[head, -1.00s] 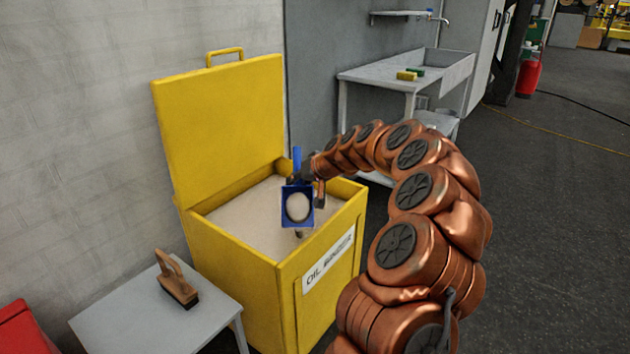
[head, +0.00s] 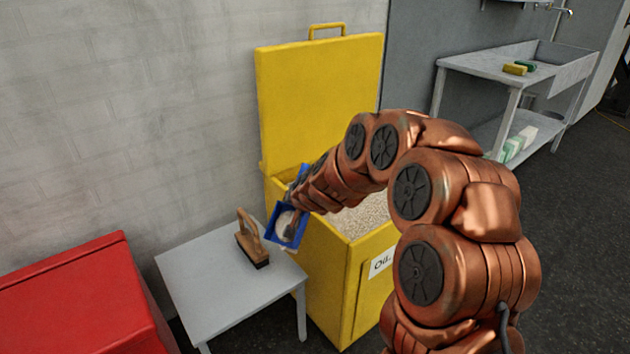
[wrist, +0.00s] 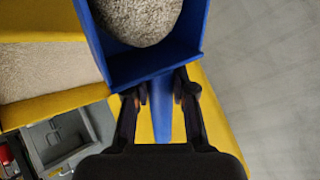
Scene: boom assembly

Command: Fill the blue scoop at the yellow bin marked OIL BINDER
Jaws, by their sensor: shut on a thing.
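The yellow bin (head: 338,275) stands open against the wall, its lid (head: 318,100) raised, with pale granules (head: 362,215) inside. Its front label (head: 381,262) is partly hidden by my arm. The blue scoop (head: 272,226) is at the bin's left edge in the head view, near the small grey table. In the wrist view the scoop (wrist: 155,65) holds a heap of grey-beige granules (wrist: 140,18). My gripper (wrist: 161,92) is shut on the scoop's blue handle, which runs between its fingers. In the head view my arm hides most of the gripper.
A grey side table (head: 215,290) with a wooden-handled brush (head: 250,240) stands left of the bin. A red box (head: 85,295) is at the lower left. A sink bench (head: 500,75) with sponges (head: 518,68) stands at the back right. Dark floor on the right is clear.

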